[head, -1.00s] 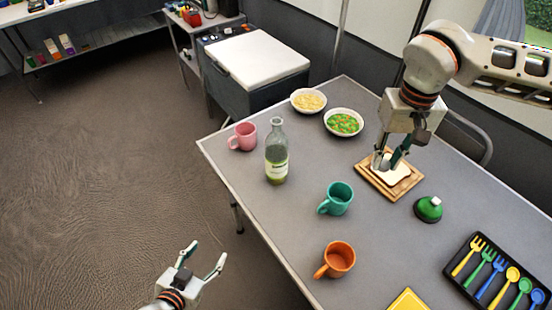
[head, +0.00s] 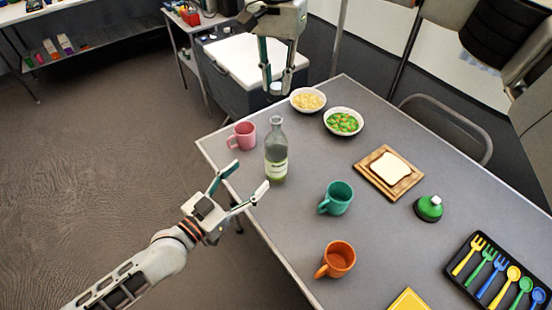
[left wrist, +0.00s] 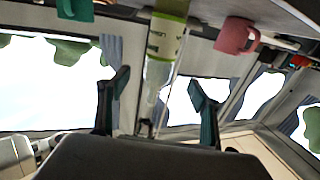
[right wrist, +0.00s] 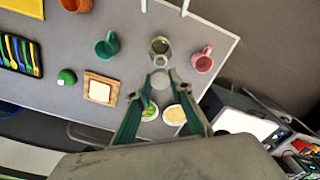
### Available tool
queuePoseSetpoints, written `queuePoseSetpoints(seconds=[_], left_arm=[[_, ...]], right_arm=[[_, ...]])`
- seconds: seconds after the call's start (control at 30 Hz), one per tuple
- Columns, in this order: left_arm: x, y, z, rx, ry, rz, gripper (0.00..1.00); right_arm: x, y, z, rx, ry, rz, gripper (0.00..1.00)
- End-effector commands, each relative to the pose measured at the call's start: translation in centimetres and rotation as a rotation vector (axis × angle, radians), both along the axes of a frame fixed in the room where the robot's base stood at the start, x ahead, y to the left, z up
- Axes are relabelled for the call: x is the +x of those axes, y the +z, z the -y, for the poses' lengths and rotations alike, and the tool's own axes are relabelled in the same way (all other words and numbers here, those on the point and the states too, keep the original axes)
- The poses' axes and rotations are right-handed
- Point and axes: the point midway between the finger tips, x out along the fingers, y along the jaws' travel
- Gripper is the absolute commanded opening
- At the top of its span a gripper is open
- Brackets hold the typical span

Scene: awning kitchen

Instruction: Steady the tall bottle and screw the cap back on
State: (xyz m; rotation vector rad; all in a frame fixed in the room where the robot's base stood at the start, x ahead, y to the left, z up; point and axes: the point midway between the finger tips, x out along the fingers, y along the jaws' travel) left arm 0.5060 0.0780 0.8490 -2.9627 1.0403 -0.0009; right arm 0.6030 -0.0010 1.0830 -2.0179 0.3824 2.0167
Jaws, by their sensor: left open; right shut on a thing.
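The tall clear bottle (head: 276,160) with a pale label and green contents stands upright and uncapped near the table's left edge. It also shows upside down between the fingers in the left wrist view (left wrist: 164,42). My left gripper (head: 245,180) is open just left of the bottle, apart from it. My right gripper (head: 277,84) is shut on the small pale cap (head: 277,89), high above the table beyond the bottle. The cap also shows between the fingertips in the right wrist view (right wrist: 160,79), beside the bottle's mouth (right wrist: 160,46). The fingers partly cover the cap.
A pink mug (head: 242,136) stands close behind the bottle to the left. A teal mug (head: 337,198) and an orange mug (head: 336,260) are nearer. Two bowls, a pasta one (head: 308,100) and a green one (head: 344,122), stand behind. A bread board (head: 372,186) lies right.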

Motion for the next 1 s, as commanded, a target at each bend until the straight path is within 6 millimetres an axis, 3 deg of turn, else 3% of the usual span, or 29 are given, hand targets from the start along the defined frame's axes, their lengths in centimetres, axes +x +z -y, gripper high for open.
queuePoseSetpoints(seconds=[0.47, 1.0], left_arm=[[0.6, 0.1, 0.4, -0.002, 0.0, 0.001, 0.65], [7.3, 0.1, 5.8, -0.001, -0.001, 0.002, 0.65]], right_arm=[[0.0, 0.1, -0.2, 0.0, -0.002, 0.0, 0.15], [0.0, 0.1, -0.1, 0.0, -0.002, 0.0, 0.15]])
